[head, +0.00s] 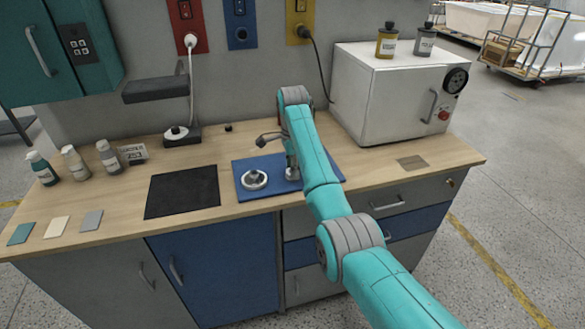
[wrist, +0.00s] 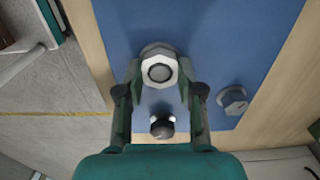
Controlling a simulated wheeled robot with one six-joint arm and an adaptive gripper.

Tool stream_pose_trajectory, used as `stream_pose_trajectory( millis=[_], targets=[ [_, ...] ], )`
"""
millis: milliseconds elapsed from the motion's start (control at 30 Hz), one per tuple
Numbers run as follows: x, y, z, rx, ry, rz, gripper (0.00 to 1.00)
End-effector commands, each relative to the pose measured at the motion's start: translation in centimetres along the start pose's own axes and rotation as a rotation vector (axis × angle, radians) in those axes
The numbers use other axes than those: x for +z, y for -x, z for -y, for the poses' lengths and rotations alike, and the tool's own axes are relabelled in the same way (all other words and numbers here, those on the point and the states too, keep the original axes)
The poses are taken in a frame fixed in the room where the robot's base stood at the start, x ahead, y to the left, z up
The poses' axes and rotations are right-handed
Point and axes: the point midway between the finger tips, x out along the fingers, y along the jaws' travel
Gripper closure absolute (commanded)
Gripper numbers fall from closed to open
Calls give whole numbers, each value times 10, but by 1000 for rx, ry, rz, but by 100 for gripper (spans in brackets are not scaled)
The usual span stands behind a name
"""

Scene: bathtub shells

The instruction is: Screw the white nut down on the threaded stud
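The white nut (wrist: 158,72) is a pale hexagon between my fingertips in the wrist view. Its centre is filled by a grey round end, which looks like the top of the threaded stud. A round grey base shows just behind the nut, over a blue mat (wrist: 205,25). My gripper (wrist: 160,80) has one fingertip at each side of the nut and appears closed on it. The stud's lower threads are hidden. In the head view, my arm covers most of the gripper. A round pale metal piece (head: 253,180) sits on the left part of the mat.
A hexagonal metal piece (wrist: 233,100) stands right of my gripper in the wrist view. A dark round-topped piece (wrist: 162,127) shows between the fingers. A black mat (head: 182,192) lies left of the blue mat. A white box (head: 385,95) stands behind on the right.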

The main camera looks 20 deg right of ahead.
Motion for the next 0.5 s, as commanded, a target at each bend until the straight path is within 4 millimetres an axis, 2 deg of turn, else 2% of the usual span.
stream_pose_trajectory(
  millis=[167,500],
  targets=[
    [0,0,0,0,-44,0,100],
    [0,0,0,0,-417,0,100]
  ],
)
